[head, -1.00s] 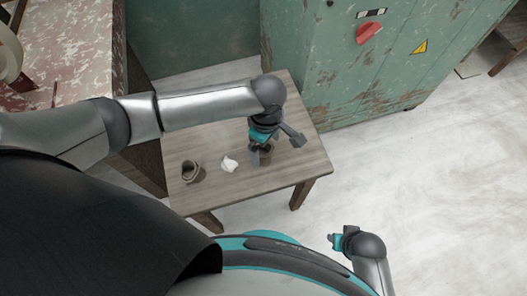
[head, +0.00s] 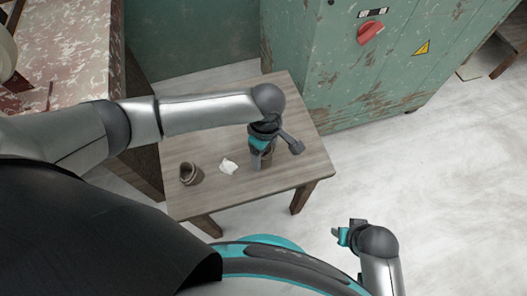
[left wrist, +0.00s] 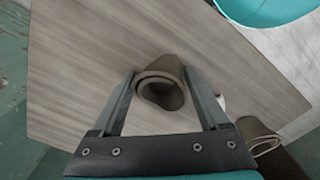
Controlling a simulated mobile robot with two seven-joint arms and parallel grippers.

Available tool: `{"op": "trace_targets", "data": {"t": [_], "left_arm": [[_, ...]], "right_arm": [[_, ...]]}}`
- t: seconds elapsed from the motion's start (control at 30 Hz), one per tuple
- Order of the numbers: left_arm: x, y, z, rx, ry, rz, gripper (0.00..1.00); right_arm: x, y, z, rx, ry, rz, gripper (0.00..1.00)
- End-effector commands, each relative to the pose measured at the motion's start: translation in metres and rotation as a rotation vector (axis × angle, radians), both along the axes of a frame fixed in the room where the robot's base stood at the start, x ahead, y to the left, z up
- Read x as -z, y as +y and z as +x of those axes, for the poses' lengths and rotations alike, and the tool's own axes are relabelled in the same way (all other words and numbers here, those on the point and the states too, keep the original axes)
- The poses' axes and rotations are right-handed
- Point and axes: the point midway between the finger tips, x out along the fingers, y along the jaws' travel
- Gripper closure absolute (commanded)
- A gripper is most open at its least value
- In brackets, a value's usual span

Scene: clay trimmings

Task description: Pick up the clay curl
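A brown rolled clay curl (left wrist: 163,92), open at its top, stands on the small wooden table. In the left wrist view it lies between the two fingers of my left gripper (left wrist: 160,74), which are spread on either side of it. I cannot tell if either finger touches it. In the head view my left gripper (head: 262,158) points down over this curl and mostly hides it. A second brown curl-like piece (head: 190,174) stands near the table's left edge. My right gripper (head: 341,236) is away from the table at the lower right, its fingers too small to judge.
A small white crumpled piece (head: 228,166) lies between the two brown pieces on the wooden table (head: 300,165). A worn green cabinet (head: 340,95) with a red handle (head: 371,32) stands behind the table. A paint-worn bench (head: 75,60) is at the left.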

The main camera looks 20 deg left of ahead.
Motion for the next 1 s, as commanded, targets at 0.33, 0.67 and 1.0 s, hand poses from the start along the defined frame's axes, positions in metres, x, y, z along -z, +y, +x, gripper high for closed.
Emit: {"op": "trace_targets", "data": {"t": [0.33, 0.67, 1.0], "left_arm": [[0.0000, -0.0002, -0.0001, 0.000, 0.000, 0.000, 0.63], [-0.0002, -0.0003, 0.0000, 0.000, 0.000, -0.001, 0.86], [-0.0063, -0.0005, 0.0002, 0.000, -0.001, -0.001, 0.86]], "right_arm": [[0.0002, 0.0003, -0.0002, 0.000, 0.000, 0.000, 0.50], [0.0003, 0.0003, -0.0002, 0.000, 0.000, 0.001, 0.50], [0.0012, -0.0001, -0.0015, 0.000, -0.001, 0.001, 0.50]]}}
